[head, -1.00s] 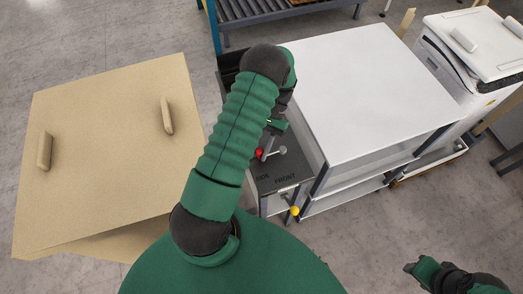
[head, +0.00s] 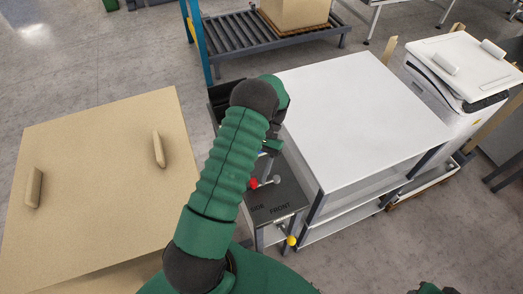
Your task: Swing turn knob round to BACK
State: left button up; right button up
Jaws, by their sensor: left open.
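The dark panel (head: 276,205) of a small stand carries the words SIDE and FRONT at its near edge; no BACK label is visible. Above it are a red ball (head: 254,183) and a grey ball (head: 277,179), which look like parts of the turn knob. My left arm covers the panel's far part, so the knob's setting cannot be read. My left gripper (head: 270,148) is open, just beyond the balls and partly hidden by its own arm; contact cannot be told. Only a sliver of my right gripper (head: 432,289) shows at the bottom edge.
A white-topped shelf unit (head: 360,115) stands close right of the stand. A yellow ball (head: 291,240) sticks out at the stand's front. A tan board with two handles (head: 95,180) is at left. A printer (head: 465,75) and a roller conveyor (head: 245,38) stand farther off.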

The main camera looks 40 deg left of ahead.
pick_arm(q)
jog(key=p+v, duration=0.6)
jog(key=v, duration=0.7)
jog(key=shift+w+a, duration=0.2)
jog(key=shift+a, duration=0.05)
jog(key=shift+r, duration=0.1)
